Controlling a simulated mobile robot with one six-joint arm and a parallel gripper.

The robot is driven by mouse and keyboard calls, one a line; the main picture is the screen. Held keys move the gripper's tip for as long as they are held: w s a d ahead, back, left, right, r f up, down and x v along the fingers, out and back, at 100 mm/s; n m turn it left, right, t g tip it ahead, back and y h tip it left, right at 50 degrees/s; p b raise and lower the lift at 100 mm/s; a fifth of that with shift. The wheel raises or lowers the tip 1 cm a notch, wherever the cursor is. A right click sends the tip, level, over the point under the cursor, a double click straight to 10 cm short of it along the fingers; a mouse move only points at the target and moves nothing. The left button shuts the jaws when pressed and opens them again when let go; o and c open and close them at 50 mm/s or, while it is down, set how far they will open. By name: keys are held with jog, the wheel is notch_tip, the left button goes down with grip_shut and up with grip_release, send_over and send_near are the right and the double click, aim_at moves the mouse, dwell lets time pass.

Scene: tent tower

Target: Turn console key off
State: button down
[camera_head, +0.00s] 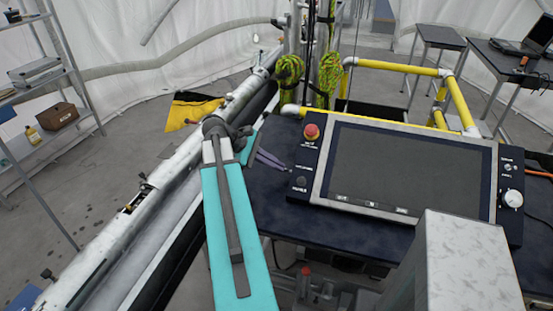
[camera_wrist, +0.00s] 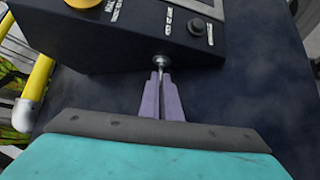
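The console (camera_head: 300,190) is a dark box with a large screen, seen on the right in the head view. In the wrist view its dark side face (camera_wrist: 110,55) carries a round silver key lock with the key (camera_wrist: 160,62) in it. My gripper (camera_wrist: 160,76) has two slim purple fingers close together, with the tips at the key and its shaft between them. The fingers look closed on the key; its lower end is hidden between them. In the head view my gripper (camera_head: 288,167) reaches the console's left side, where the key is too small to make out.
A red emergency button (camera_head: 311,131) and a black knob (camera_head: 301,182) sit on the console's left strip; a white knob (camera_head: 513,198) is on its right. Yellow railing (camera_head: 400,67) stands behind. A long metal tube (camera_head: 150,200) runs along the left.

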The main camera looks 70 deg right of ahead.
jog(key=shift+w+d+r+n+y+p, duration=0.1)
jog(key=shift+d+r+n+y+p, duration=0.15)
jog(key=shift+y+p, duration=0.75)
jog(key=shift+d+r+n+y+p, duration=0.15)
jog(key=shift+d+n+y+p, duration=0.2)
jog(key=shift+p, duration=1.2)
jog(key=shift+d+f+n+y+p, duration=0.15)
jog(key=shift+n+y+p, duration=0.35)
jog(key=shift+p, duration=0.45)
jog(key=shift+y, duration=0.25)
jog(key=c, duration=2)
grip_release()
